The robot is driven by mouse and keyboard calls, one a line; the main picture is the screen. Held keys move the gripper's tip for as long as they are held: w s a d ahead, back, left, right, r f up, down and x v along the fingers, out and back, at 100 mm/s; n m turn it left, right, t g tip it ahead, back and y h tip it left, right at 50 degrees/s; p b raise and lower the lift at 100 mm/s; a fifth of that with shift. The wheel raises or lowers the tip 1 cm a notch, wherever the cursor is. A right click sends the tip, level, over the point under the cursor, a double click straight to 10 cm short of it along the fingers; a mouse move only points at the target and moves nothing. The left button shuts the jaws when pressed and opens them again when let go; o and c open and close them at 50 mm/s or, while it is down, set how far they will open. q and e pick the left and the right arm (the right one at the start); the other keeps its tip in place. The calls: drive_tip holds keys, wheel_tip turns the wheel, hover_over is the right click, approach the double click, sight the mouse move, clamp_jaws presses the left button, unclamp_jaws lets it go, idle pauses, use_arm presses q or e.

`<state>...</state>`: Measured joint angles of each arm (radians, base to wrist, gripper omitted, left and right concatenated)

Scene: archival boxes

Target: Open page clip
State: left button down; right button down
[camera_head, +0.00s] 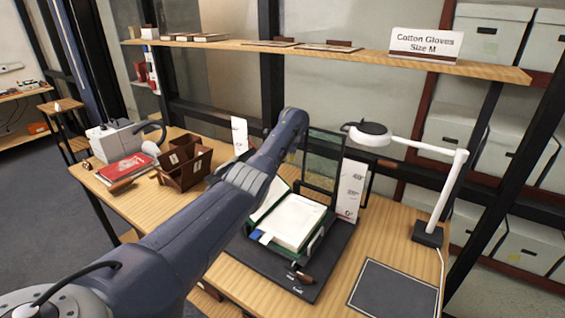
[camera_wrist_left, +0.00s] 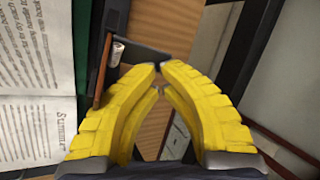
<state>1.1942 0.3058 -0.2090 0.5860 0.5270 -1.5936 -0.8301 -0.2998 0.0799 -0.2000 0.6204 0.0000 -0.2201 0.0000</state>
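A blue tab (camera_head: 264,238) shows at the stack's front left. I cannot tell which part is the page clip. My left arm reaches over the box; its gripper (camera_head: 297,158) is mostly hidden behind the arm in the head view. In the left wrist view, its yellow fingers (camera_wrist_left: 160,68) curve together, tips almost meeting, with nothing seen between them. A printed page (camera_wrist_left: 38,80) lies left of them, beside a brown strip and a small white roll (camera_wrist_left: 117,52). My right gripper is not in view.
A white lamp (camera_head: 450,195) stands at the right, by a dark flat pad (camera_head: 393,290). A brown divided holder (camera_head: 183,165) and a red book (camera_head: 125,168) lie at the left. A wooden shelf (camera_head: 340,56) crosses above the table. A small brown-handled item (camera_head: 302,276) lies at the mat's front.

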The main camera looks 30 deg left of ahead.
use_arm(q)
drive_tip(key=shift+s+a+f+g, duration=0.15)
drive_tip(key=shift+s+a+f, duration=0.2)
drive_tip(key=shift+s+f, duration=0.2)
drive_tip(key=shift+s+a+f+g, duration=0.15)
drive_tip(key=shift+s+a+f, duration=0.15)
drive_tip(key=shift+s+f, duration=0.15)
drive_tip(key=w+v, duration=0.1)
drive_tip(key=v, duration=1.2)
drive_tip(key=shift+d+r+t, duration=0.35)
drive_tip(key=shift+d+t, duration=0.05)
drive_tip(key=shift+d, duration=0.1)
